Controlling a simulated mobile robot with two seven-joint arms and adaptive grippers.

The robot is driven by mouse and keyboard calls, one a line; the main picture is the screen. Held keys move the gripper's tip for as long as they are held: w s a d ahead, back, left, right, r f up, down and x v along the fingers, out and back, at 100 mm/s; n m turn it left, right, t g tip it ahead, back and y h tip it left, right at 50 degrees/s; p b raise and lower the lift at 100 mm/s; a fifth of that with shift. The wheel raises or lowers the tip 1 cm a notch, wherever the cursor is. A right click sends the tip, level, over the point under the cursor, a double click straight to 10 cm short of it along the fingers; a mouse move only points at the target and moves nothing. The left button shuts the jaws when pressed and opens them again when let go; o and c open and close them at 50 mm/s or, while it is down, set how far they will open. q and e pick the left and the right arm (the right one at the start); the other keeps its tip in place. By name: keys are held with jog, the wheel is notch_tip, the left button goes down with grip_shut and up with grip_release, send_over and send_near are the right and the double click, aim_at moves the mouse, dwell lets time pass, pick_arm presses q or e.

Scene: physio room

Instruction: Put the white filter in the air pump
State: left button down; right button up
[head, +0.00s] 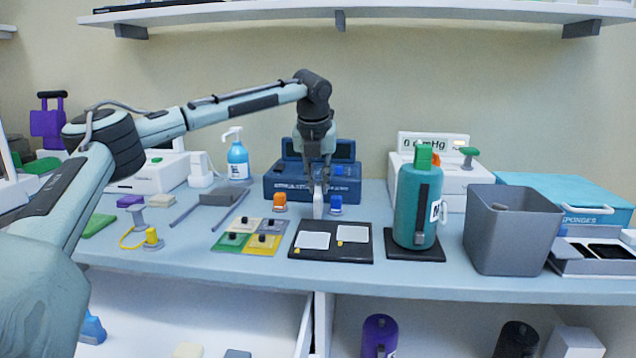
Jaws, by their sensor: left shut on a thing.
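My left gripper (318,185) points down over the back middle of the table, in front of the dark blue box. It is shut on a small, upright, whitish piece (318,206), which looks like the white filter; the fingers hide its upper part. A white unit with a pressure display in mmHg (450,182) stands at the back right and seems to be the air pump. The teal bottle in front hides part of it, and no filter slot can be made out. My right gripper is not in view.
A dark blue box (285,188) stands behind the gripper, with orange (280,203) and blue (336,205) pieces beside it. A black tray with white pads (333,257) lies in front. A teal bottle (407,220) and grey bin (512,235) stand to the right.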

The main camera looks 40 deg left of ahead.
pick_arm(q)
jog(key=c, duration=2)
grip_release()
jog(key=shift+f, duration=0.15)
jog(key=o, duration=0.5)
jog(key=shift+c, duration=0.2)
